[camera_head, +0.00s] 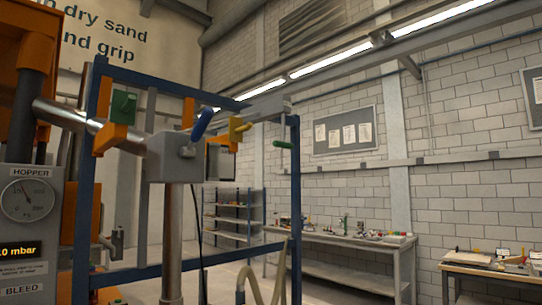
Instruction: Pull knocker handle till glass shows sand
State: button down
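No handle in the camera_head view carries a readable knocker label. A blue handle (203,122) stands tilted on top of a grey box (175,158) on the horizontal pipe. A yellow handle (240,128) is just right of it, and a green handle (282,144) sticks out from the right post of the blue frame (296,215). I cannot pick out a sight glass or any sand. My gripper does not show in this view.
A grey hopper panel (30,245) with a round gauge (27,200) and an amber display stands at the left. A workbench (340,240) with small items is behind at right, another table (490,270) at far right. Open floor lies between.

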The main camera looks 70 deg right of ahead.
aim_at(283, 144)
jog(key=z, duration=1.6)
